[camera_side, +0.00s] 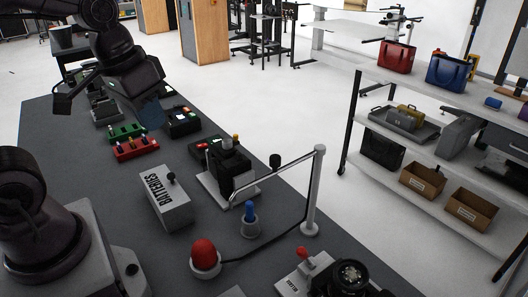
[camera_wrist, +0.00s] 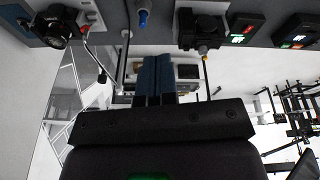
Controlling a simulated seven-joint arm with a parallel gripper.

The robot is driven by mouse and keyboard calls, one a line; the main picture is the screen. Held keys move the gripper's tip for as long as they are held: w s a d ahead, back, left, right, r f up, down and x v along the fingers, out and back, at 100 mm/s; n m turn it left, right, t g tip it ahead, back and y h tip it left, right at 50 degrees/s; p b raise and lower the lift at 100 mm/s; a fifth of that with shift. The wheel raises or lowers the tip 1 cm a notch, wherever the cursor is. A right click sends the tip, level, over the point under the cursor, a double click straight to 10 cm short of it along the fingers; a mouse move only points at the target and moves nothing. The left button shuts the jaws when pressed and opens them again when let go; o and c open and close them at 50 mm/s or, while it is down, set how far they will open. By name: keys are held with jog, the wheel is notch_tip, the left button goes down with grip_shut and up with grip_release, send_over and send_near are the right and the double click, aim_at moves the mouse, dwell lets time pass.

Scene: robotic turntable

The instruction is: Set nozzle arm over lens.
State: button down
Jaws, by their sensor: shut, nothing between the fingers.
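The nozzle arm (camera_side: 282,168) is a thin pale rod with a black knob (camera_side: 275,160), reaching left from a white post (camera_side: 312,195) in the side view. Its bent tip hangs near a blue-topped knob (camera_side: 250,212), well away from the lens. A black, round, lens-like part (camera_side: 351,274) is at the bottom right, cut by the frame. The lens (camera_wrist: 47,28) and nozzle arm (camera_wrist: 92,54) also show at upper left in the wrist view. My gripper (camera_side: 152,115), with blue fingers, is shut and empty above the table's far left part. Its fingertips (camera_wrist: 153,62) touch nothing visible.
The dark table (camera_side: 115,190) holds a batteries box (camera_side: 165,203), a black device (camera_side: 230,168), a red dome button (camera_side: 204,255) and green and red trays (camera_side: 127,132). A shelf rack (camera_side: 430,150) stands beyond the table at right.

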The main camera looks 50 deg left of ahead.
aim_at(271, 158)
jog(key=w+a+f+n+g+h, duration=0.2)
jog(key=w+f+n+g+h, duration=0.3)
jog(key=f+n+h, duration=0.55)
jog(key=w+a+r+n+t+h, duration=0.2)
jog(key=w+r+n+t+h, duration=0.1)
jog(key=w+n+t+h, duration=0.2)
jog(key=shift+w+r+n+t+h, duration=0.15)
jog(key=shift+w+n+t+h, duration=0.15)
jog(key=shift+w+n+h, duration=0.7)
jog(key=shift+n, duration=0.25)
jog(key=w+d, duration=0.1)
jog(key=d, duration=0.8)
jog(key=w+d, duration=0.1)
jog(key=d, duration=0.3)
jog(key=shift+w+d+f, duration=0.25)
jog(key=shift+w+d, duration=0.1)
jog(key=shift+d, duration=0.1)
